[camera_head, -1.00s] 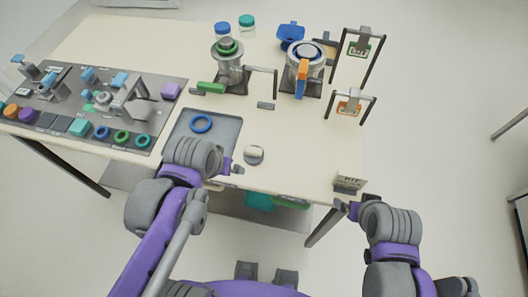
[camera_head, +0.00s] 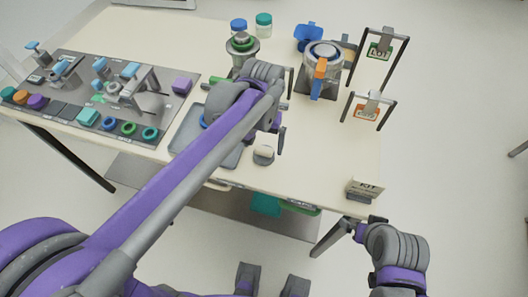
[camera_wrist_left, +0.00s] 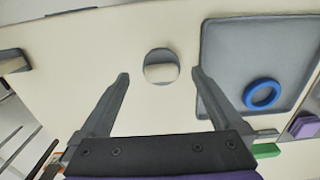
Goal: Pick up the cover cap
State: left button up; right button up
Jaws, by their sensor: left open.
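The cover cap appears to be the small round grey piece with a pale bar across its top (camera_head: 263,155), lying on the table near the front edge, right of the grey tray. It also shows in the left wrist view (camera_wrist_left: 161,58), between and just beyond the fingertips. My left gripper (camera_head: 278,132) is over the table just behind the cap in the head view. In the left wrist view its two fingers (camera_wrist_left: 160,74) are spread wide with nothing between them, apart from the cap. My right gripper (camera_head: 338,234) hangs off the table's front right; its jaw gap is unclear.
The grey tray (camera_wrist_left: 213,45) holds a blue ring (camera_wrist_left: 262,93) beside the cap. A KIT box (camera_head: 364,188) sits at the front right corner. Table around the cap is clear.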

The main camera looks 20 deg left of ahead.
aim_at(264, 149)
pick_arm(q)
jog(key=f, duration=0.2)
jog(key=w+f, duration=0.1)
jog(key=f, duration=0.2)
jog(key=shift+w, duration=0.15)
jog(key=shift+f, duration=0.3)
jog(key=shift+c, duration=0.2)
jog(key=c, duration=1)
